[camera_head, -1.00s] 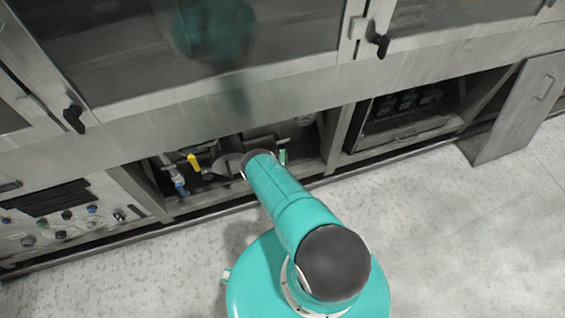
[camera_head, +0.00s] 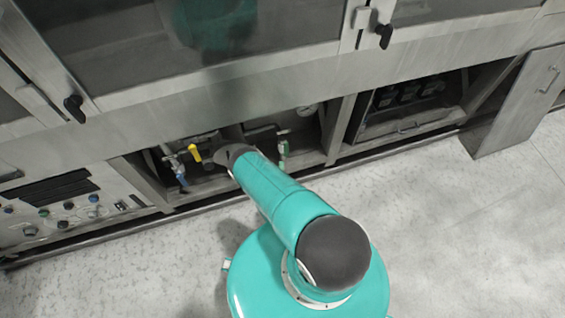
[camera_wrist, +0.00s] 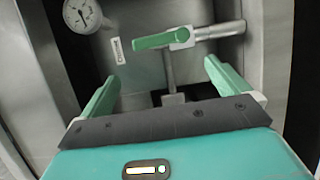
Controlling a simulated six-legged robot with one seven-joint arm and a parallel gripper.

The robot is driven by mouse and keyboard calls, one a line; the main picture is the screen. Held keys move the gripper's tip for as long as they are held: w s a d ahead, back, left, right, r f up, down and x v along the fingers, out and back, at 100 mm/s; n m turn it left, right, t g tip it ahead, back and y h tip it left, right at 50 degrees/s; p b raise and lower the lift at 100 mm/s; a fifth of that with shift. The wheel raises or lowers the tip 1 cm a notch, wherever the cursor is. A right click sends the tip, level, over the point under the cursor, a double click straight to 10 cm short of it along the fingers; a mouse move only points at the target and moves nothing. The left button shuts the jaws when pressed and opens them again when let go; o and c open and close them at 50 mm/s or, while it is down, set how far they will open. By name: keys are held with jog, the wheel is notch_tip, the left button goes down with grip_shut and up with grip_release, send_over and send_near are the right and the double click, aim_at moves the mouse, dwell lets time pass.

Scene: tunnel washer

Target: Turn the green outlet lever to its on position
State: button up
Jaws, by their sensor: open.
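The green outlet lever (camera_wrist: 153,41) shows in the wrist view, lying nearly level and pointing left from a grey pipe valve. In the head view the green lever (camera_head: 283,148) is small, just right of my arm's far end, and looks upright there. My gripper (camera_wrist: 158,75) is open and empty, with its two green-tipped fingers spread wide. In the wrist picture the lever is above and between the fingertips, apart from both. In the head view my own arm hides the gripper.
A yellow lever (camera_head: 194,154) and a blue lever (camera_head: 181,180) are left of my arm in the same open bay. A round gauge (camera_wrist: 82,14) is at the wrist view's upper left. Bay walls flank the gripper. An open cabinet door (camera_head: 515,105) stands at right; the floor (camera_head: 450,220) is clear.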

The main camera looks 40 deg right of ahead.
jog(key=shift+v, duration=1.55)
